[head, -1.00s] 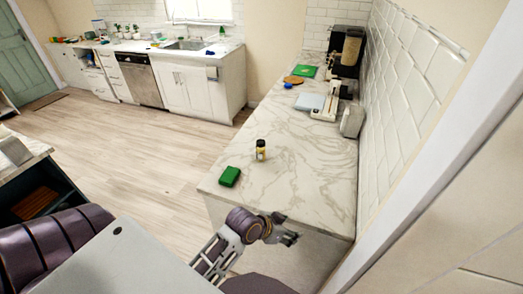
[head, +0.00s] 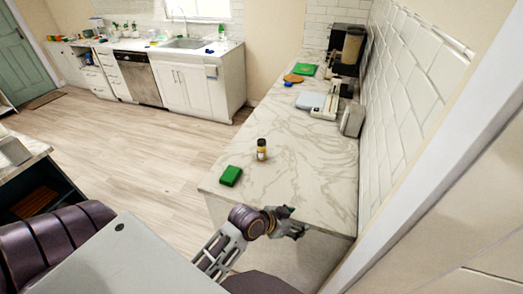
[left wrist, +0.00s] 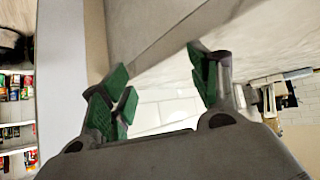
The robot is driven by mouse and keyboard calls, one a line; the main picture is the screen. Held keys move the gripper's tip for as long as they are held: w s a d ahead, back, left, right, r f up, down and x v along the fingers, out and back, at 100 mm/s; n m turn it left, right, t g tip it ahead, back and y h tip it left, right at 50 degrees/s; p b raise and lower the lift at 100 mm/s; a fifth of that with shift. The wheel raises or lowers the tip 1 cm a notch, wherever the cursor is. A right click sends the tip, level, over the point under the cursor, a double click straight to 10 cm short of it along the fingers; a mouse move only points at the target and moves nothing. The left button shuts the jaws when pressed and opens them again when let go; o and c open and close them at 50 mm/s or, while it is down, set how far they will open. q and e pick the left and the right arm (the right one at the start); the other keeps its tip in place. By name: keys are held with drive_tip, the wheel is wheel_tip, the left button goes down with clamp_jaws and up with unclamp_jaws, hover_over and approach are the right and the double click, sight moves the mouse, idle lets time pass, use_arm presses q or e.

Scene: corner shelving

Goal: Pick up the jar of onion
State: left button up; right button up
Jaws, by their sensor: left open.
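A small jar with a dark lid and a yellowish label (head: 261,150) stands upright on the marble counter (head: 310,185), near its left edge. I take it as the jar of onion; its label is too small to read. My left gripper (head: 292,222) is at the near end of the counter, nearer to me than the jar and well apart from it. In the left wrist view its green-padded fingers (left wrist: 160,92) are spread and empty. The jar cannot be made out in the left wrist view. My right gripper is not in view.
A green box (head: 230,176) lies on the counter left of and nearer than the jar. Farther back are a scale-like device (head: 326,107), a toaster (head: 352,121), a green board (head: 305,70) and a coffee machine (head: 348,50). A tiled wall (head: 410,80) bounds the right side.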

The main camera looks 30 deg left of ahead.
use_arm(q)
drive_tip(key=shift+w+d+r, duration=0.25)
drive_tip(key=shift+w, duration=0.1)
drive_tip(key=w+r+t, duration=0.1)
drive_tip(key=w+r, duration=0.1)
drive_tip(key=w+d+r+t+h, duration=0.1)
drive_tip(key=w+t, duration=0.1)
drive_tip(key=w+r+t, duration=0.1)
drive_tip(key=w+r, duration=0.1)
drive_tip(key=shift+w+d+r+m+t+h, duration=0.15)
drive_tip(key=shift+d+r+m+t+h, duration=0.15)
drive_tip(key=w+a+r+n+t+y, duration=0.6)
drive_tip(key=w+a+r+t+y, duration=0.1)
drive_tip(key=a+r, duration=0.15)
drive_tip(key=s+a+f+n+g+y, duration=0.1)
drive_tip(key=a+f+n+g+y, duration=0.6)
drive_tip(key=a+y, duration=0.4)
drive_tip(key=shift+s+f+n+y, duration=0.15)
drive_tip(key=shift+f+n+y, duration=0.2)
drive_tip(key=shift+n+y, duration=0.25)
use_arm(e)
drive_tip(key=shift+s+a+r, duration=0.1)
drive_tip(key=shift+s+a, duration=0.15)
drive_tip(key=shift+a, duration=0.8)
use_arm(q)
drive_tip(key=shift+a, duration=0.1)
